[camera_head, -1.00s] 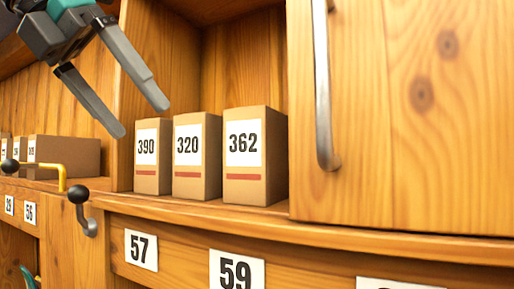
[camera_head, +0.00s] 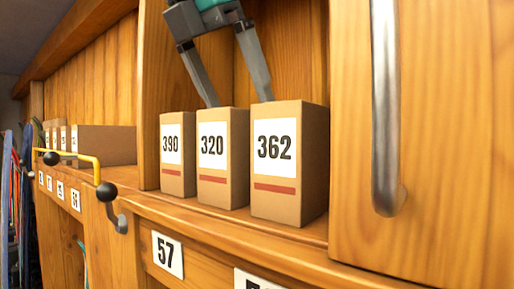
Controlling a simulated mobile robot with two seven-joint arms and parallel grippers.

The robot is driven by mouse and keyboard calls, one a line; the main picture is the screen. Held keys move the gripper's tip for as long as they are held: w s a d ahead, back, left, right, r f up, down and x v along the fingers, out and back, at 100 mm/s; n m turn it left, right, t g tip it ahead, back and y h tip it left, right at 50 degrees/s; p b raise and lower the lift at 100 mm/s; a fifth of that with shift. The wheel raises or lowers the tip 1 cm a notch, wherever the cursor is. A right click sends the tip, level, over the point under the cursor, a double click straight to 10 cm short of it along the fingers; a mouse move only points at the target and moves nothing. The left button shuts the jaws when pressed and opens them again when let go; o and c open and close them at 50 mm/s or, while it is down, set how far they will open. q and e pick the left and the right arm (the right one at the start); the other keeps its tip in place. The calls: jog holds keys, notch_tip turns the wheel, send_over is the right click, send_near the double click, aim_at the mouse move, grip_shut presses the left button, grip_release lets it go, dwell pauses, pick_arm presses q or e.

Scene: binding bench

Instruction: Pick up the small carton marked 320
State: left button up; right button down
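The small carton marked 320 (camera_head: 213,185) stands upright in an open cubby, in the middle of a row of three brown cartons. The carton marked 390 (camera_head: 171,180) is on its left and the larger carton marked 362 (camera_head: 276,205) on its right. My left gripper (camera_head: 239,101) comes down from the top, open and empty. One fingertip ends by the top of carton 320, the other by the top of carton 362. I cannot tell whether the fingertips touch the cartons or are partly hidden behind them. My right gripper is not in view.
A wooden door with a metal handle (camera_head: 384,110) borders the cubby on the right. A wooden divider (camera_head: 149,100) borders it on the left. More cartons (camera_head: 105,144) stand farther left. A yellow bar (camera_head: 93,160) and black-knobbed levers (camera_head: 107,192) stick out at the front.

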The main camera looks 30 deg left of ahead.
pick_arm(q)
jog(key=w+p, duration=0.1)
jog(key=w, duration=0.2)
jog(key=shift+w+d, duration=0.1)
jog(key=shift+d, duration=0.05)
jog(key=shift+x, duration=1.2)
jog(key=shift+f, duration=0.3)
grip_shut()
